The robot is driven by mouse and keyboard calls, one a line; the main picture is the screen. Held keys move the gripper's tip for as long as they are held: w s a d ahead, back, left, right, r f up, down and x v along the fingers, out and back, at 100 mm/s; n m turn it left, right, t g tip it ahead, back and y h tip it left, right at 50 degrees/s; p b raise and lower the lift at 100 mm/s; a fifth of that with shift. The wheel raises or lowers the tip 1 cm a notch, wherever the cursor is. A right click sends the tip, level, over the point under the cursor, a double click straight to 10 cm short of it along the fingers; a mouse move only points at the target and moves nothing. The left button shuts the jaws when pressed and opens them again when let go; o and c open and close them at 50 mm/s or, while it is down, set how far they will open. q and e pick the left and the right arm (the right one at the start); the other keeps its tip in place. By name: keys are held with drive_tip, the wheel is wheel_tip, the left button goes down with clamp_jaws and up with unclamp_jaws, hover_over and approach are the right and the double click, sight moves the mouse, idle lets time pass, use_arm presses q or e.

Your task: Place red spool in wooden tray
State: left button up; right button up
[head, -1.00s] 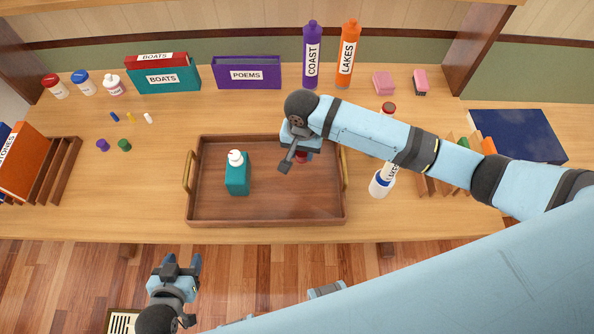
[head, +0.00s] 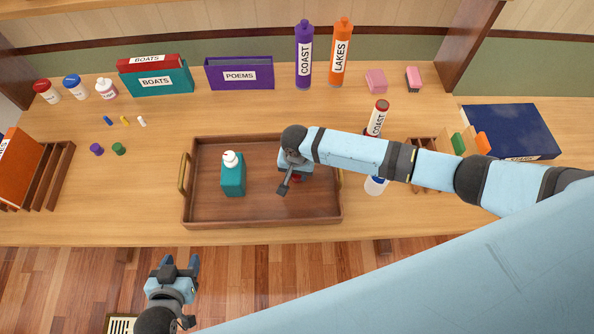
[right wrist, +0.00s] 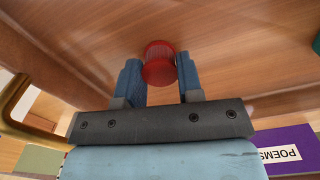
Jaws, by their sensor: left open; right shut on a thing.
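The wooden tray (head: 262,213) lies on the table, with brass handles at its left and right ends. My right gripper (head: 290,183) is over the right half of the tray. In the right wrist view its fingers (right wrist: 160,80) are shut on the red spool (right wrist: 158,62), with the tray's brown floor beyond. In the head view only a bit of the red spool (head: 297,179) shows beside the gripper; I cannot tell whether it touches the tray floor. My left gripper (head: 176,264) is open and empty, in front of the table over the wooden floor.
A teal pump bottle (head: 232,180) stands in the tray's left half. Purple and green spools (head: 118,149) lie left of the tray. Books, bottles and pink blocks line the back.

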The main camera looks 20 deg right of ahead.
drive_tip(key=o, duration=0.9)
drive_tip(key=shift+f, duration=0.15)
wheel_tip(320, 180, up, 12)
drive_tip(key=s+a+f+n+t+y, duration=0.1)
drive_tip(key=s+n+t, duration=0.1)
drive_tip(key=s, duration=0.1)
drive_tip(key=s+a+f+n+t+y, duration=0.1)
drive_tip(key=s+f+t+y, duration=0.1)
drive_tip(key=s, duration=0.2)
drive_tip(key=s+a+f+n+t+y, duration=0.1)
drive_tip(key=s+f+n+t+y, duration=0.1)
drive_tip(key=s+t, duration=0.1)
drive_tip(key=shift+s+a+f+n, duration=0.15)
drive_tip(key=shift+f+n, duration=0.1)
drive_tip(key=shift+n, duration=0.05)
drive_tip(key=s+d+r+n+t+h+p, duration=0.1)
drive_tip(key=s+d+n+t, duration=0.2)
drive_tip(key=s+d, duration=0.4)
drive_tip(key=shift+s+d+r+t+h, duration=0.25)
drive_tip(key=shift+d+t+h, duration=0.2)
drive_tip(key=shift+d, duration=0.3)
